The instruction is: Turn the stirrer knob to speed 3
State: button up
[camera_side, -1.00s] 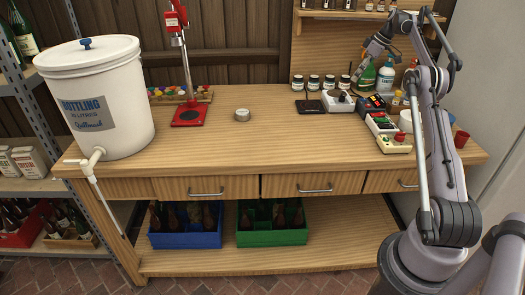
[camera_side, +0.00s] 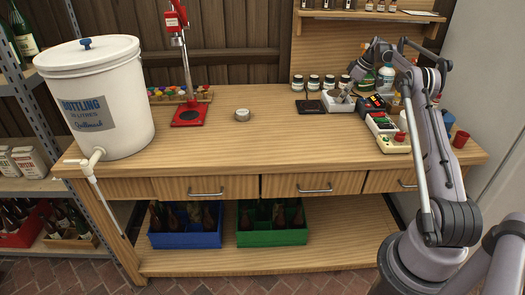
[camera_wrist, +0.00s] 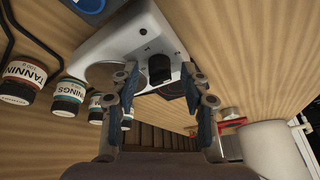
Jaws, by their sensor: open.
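The stirrer is a white box (camera_side: 334,107) at the back right of the bench; its white casing (camera_wrist: 140,28) also shows in the wrist view, with a round grey plate. Its dark knob (camera_wrist: 159,69) stands up from the casing. My gripper (camera_wrist: 160,76) is open, with one finger on each side of the knob and a visible gap to each. In the side view my gripper (camera_side: 345,94) is low over the stirrer and hides the knob. The speed marks and the knob's pointer are too small to read.
Several small jars (camera_side: 313,82) stand behind the stirrer. A dark flat scale (camera_side: 310,107) lies to its left. Boxes and a test device (camera_side: 380,124) are to its right, with bottles (camera_side: 386,76) behind. The middle of the bench is clear around a small round tin (camera_side: 242,115).

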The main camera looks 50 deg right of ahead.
grip_shut()
jog(key=shift+m, duration=0.4)
jog(key=m+h, duration=0.1)
jog(key=m, duration=0.2)
jog(key=shift+a+m+h, duration=0.2)
jog(key=shift+m+h, duration=0.1)
jog(key=shift+h, duration=0.1)
jog(key=m, duration=0.2)
jog(key=m+h, duration=0.1)
jog(key=m, duration=0.1)
jog(key=shift+a+m+h, duration=0.1)
jog(key=shift+m+h, duration=0.2)
jog(key=m, duration=0.2)
jog(key=m+g+h, duration=0.1)
jog(key=m, duration=0.1)
jog(key=shift+w+a+h, duration=0.1)
jog(key=shift+h, duration=0.2)
jog(key=shift+w+m+g, duration=0.1)
jog(key=shift+m+g, duration=0.8)
jog(key=shift+m, duration=1.2)
jog(key=shift+h, duration=0.3)
